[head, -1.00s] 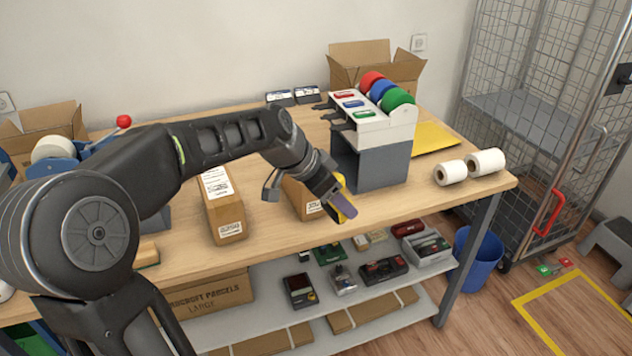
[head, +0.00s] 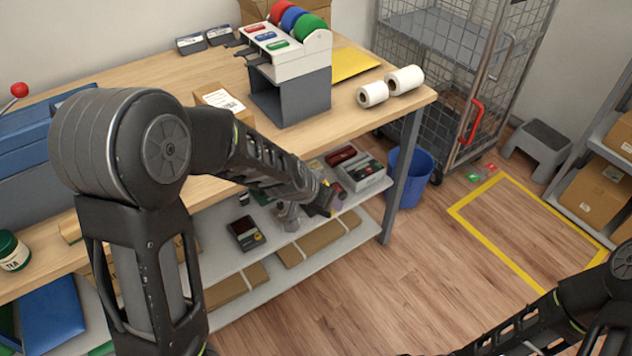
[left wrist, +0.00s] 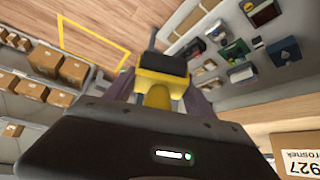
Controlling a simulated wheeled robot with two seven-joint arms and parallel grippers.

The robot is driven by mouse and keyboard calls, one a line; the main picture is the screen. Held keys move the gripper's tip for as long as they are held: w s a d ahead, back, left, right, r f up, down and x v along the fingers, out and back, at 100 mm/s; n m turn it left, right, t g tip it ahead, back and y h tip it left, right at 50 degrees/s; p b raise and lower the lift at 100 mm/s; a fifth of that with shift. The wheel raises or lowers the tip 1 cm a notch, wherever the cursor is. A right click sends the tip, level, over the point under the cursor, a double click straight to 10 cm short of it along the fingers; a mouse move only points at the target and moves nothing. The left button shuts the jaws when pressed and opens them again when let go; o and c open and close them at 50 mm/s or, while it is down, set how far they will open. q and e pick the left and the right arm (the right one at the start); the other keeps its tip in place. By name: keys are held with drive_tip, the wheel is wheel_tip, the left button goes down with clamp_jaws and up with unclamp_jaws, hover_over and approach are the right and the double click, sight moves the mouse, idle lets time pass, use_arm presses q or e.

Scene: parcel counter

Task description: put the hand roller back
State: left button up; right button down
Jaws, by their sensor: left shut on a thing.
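My left gripper (head: 322,200) is out past the table's front edge, by the right part of the lower shelf (head: 275,252). In the left wrist view, my left gripper (left wrist: 163,97) is shut on a yellow-handled thing with a dark block at its end, which I take to be the hand roller (left wrist: 160,68). In the head view only a small yellow part of it shows beside the fingers. My right arm shows at the lower right of the head view, but its gripper is out of the picture.
A grey bin (head: 372,178) and a dark device (head: 246,233) sit on the lower shelf among flat cartons. A blue waste bin (head: 413,176) stands beside the table leg (head: 399,180). A tape dispenser stand (head: 300,95) and white rolls (head: 372,94) are on the table.

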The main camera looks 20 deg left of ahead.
use_arm(q)
drive_tip(key=s+f+n+y, duration=0.1)
drive_tip(key=s+f+n, duration=0.1)
drive_tip(key=s+f, duration=0.3)
wheel_tip(320, 180, down, 3)
drive_tip(key=shift+d+r, duration=0.15)
drive_tip(key=shift+d, duration=0.15)
drive_tip(key=shift+s, duration=0.1)
